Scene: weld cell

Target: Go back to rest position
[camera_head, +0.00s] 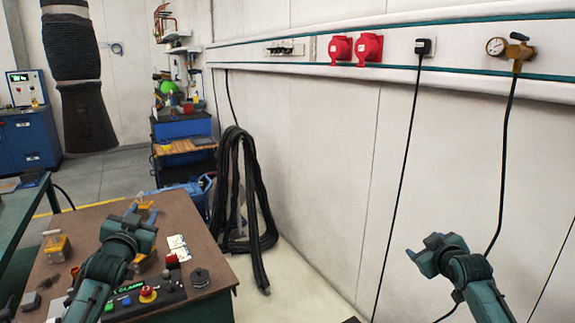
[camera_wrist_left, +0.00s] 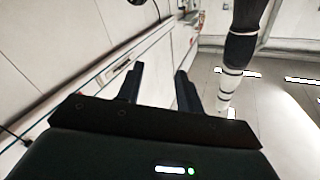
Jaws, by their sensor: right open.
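My left gripper (camera_head: 143,217) is over the brown-topped work table (camera_head: 100,212) in the head view. In the left wrist view its two dark fingers (camera_wrist_left: 160,72) stand apart with nothing between them. My right gripper (camera_head: 424,245) is at the lower right of the head view, in front of the bare white wall. Its jaws are open and empty. Neither gripper touches anything that I can see.
A control panel with a red-and-yellow emergency button (camera_head: 148,293) and yellow blocks (camera_head: 57,247) are on the table near my left arm. Black hoses (camera_head: 240,195) hang beside the table. A black cable (camera_head: 400,180) hangs down the wall near my right gripper. Floor between is clear.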

